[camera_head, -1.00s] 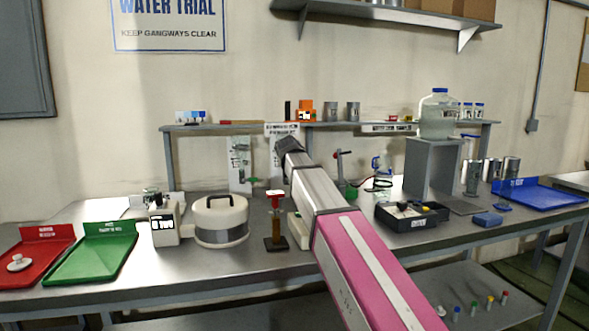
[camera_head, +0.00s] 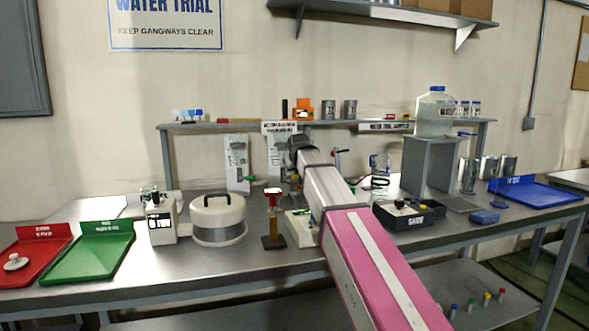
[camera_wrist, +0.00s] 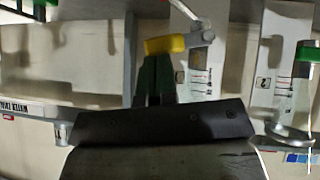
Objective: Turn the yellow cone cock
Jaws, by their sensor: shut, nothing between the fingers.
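The yellow cone cock (camera_wrist: 165,44) shows in the wrist view as a short yellow handle beside a grey metal fitting, in front of a white marked panel (camera_wrist: 202,75). My gripper (camera_wrist: 154,62) is shut and empty, its dark fingers pointing at the yellow handle. The fingertips overlap the handle's lower edge in the picture; I cannot tell whether they touch it. In the head view the end of my arm covers the yellow cock, and the fingers cannot be made out.
A green cock (camera_wrist: 307,52) sits on a neighbouring panel (camera_head: 236,175). A red-topped stand (camera_head: 273,215) and a white round vessel (camera_head: 218,222) stand left of my arm. A black box (camera_head: 408,214) lies to its right. A shelf (camera_head: 225,126) runs behind.

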